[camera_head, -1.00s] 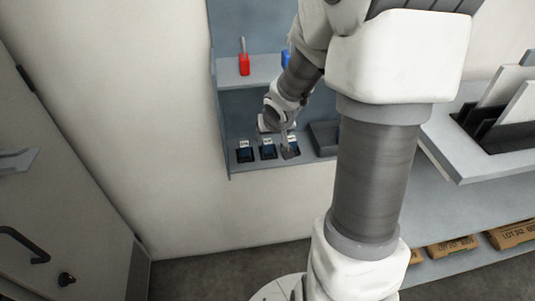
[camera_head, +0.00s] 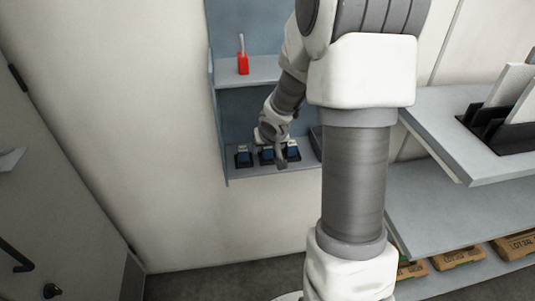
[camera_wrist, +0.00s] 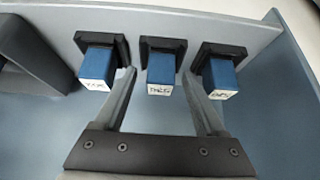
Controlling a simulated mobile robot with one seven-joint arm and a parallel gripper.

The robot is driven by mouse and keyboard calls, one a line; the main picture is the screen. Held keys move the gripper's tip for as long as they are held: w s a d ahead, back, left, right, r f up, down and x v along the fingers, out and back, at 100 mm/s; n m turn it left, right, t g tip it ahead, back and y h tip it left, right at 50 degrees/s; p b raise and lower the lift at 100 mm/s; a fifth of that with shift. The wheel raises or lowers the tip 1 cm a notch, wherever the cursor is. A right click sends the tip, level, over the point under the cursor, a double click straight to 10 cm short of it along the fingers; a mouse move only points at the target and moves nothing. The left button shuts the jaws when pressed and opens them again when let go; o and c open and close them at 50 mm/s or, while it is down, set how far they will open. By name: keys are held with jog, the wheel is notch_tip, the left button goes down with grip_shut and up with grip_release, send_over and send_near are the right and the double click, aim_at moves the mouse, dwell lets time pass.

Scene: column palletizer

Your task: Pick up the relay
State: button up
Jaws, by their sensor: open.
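Three blue relays with white labels stand in black sockets in a row on the lower shelf. In the wrist view they are the left relay (camera_wrist: 97,65), the middle relay (camera_wrist: 160,68) and the right relay (camera_wrist: 221,76). The label lettering is too small to read surely. My gripper (camera_wrist: 160,76) is open, with one finger on each side of the middle relay; I cannot tell whether either finger touches it. In the head view my gripper (camera_head: 281,163) is over the row and partly hides the relays; the left relay (camera_head: 243,156) shows clear.
A dark grey bin (camera_wrist: 35,55) stands beside the row. A red object (camera_head: 243,64) stands on the shelf above. A grey bench (camera_head: 460,165) is to the right, with boxes (camera_head: 458,257) below.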

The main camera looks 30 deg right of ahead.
grip_shut()
jog(key=shift+r, duration=0.1)
dwell(0.3)
